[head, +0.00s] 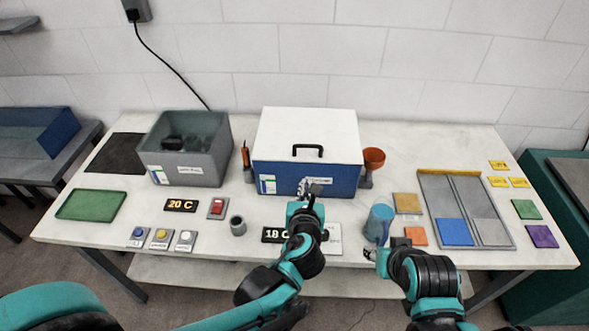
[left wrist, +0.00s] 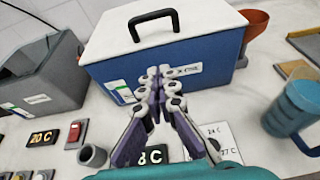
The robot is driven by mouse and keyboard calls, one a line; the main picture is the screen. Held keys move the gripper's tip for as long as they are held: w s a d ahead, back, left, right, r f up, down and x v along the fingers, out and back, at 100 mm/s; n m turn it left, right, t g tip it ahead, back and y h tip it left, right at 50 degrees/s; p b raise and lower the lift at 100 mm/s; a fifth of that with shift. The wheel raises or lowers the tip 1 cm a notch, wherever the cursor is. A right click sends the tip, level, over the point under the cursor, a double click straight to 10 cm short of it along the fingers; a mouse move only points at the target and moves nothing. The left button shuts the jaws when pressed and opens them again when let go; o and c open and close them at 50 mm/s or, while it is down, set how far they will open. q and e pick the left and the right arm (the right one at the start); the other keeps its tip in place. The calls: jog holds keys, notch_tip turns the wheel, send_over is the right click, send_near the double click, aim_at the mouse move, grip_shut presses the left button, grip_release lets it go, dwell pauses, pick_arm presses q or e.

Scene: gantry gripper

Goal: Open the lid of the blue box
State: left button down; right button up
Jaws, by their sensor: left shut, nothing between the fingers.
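The blue box (head: 283,177) stands at the back middle of the table. Its white lid (head: 285,128) lies flat and closed on top, with a black handle (head: 308,146). The left wrist view shows the box's blue front (left wrist: 112,73) and the handle (left wrist: 153,16) up close. My left gripper (head: 308,186) is shut and empty in front of the box's front face, below the lid's edge; the left wrist view shows its fingertips (left wrist: 159,72) together. I cannot tell whether they touch the box. My right gripper (head: 371,254) is low near the table's front edge, by the blue mug (head: 379,222); its fingers are too small to read.
A grey bin (head: 190,172) stands left of the box, with an orange-handled tool between them. An orange funnel (head: 374,157) is close on the right. Temperature displays (head: 181,205), buttons and a grey cup (head: 238,226) lie in front. A grey tray (head: 433,190) is at right.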

aim_at(308, 159)
pick_arm(q)
jog(key=b+x, duration=0.4)
jog(key=x, duration=0.6)
jog(key=shift+f, duration=0.1)
jog(key=r+p, duration=0.1)
jog(key=r, duration=0.1)
jog(key=w+r+p, duration=0.1)
jog(key=r+p, duration=0.1)
jog(key=shift+w+r, duration=0.15)
pick_arm(e)
jog(key=shift+s+f, duration=0.4)
